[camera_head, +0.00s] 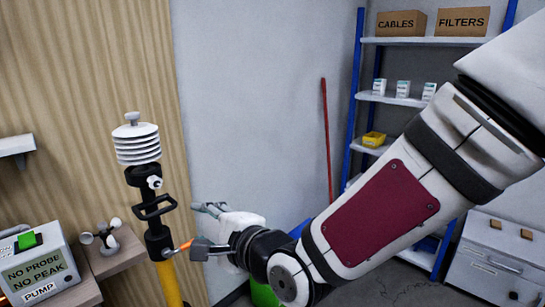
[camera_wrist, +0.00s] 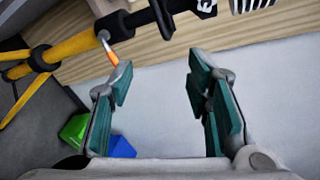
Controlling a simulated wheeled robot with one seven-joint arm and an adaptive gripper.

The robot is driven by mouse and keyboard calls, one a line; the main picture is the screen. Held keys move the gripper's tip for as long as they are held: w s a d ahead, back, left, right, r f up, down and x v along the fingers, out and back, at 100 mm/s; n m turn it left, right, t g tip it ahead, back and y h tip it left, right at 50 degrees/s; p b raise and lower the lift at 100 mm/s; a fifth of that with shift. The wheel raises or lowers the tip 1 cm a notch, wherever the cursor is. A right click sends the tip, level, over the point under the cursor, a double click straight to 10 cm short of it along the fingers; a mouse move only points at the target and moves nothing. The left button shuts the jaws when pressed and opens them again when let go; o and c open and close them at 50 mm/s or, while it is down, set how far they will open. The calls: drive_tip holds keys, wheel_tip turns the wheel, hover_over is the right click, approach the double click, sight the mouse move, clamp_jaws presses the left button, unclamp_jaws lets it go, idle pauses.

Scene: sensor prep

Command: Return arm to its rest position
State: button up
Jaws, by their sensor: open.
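My gripper (camera_head: 198,228) is open and empty, just right of the yellow-and-black sensor mast (camera_head: 157,225) in the head view. In the wrist view its teal-padded fingers (camera_wrist: 158,78) stand wide apart with nothing between them. A small orange-tipped piece (camera_head: 182,247) sticks out from the mast close to the lower finger. In the wrist view this orange tip (camera_wrist: 113,58) appears beside the left finger; I cannot tell whether they touch. My arm reaches in from the upper right. The mast carries a white louvred shield (camera_head: 137,143) on top.
A blue-framed shelf (camera_head: 352,110) holds boxes behind my arm. A red pole (camera_head: 327,140) leans by the wall. A green bin (camera_head: 264,294) is below my gripper.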

drive_tip(key=s+d+f+n+g+h, duration=0.2)
drive_tip(key=d+n+h, duration=0.6)
drive_tip(key=d, duration=1.2)
drive_tip(key=s+d+r+n+g+h, duration=0.1)
drive_tip(key=s+d+r+n+g, duration=0.1)
drive_tip(key=s+d, duration=0.5)
drive_tip(key=s+d+r+n+g+h+p, duration=0.1)
drive_tip(key=s+d+r+n+g+h, duration=0.1)
drive_tip(key=s+d, duration=0.4)
drive_tip(key=s+r, duration=0.1)
drive_tip(key=s, duration=0.4)
drive_tip(key=shift+s+d+n, duration=0.3)
drive_tip(key=shift+s+d, duration=0.1)
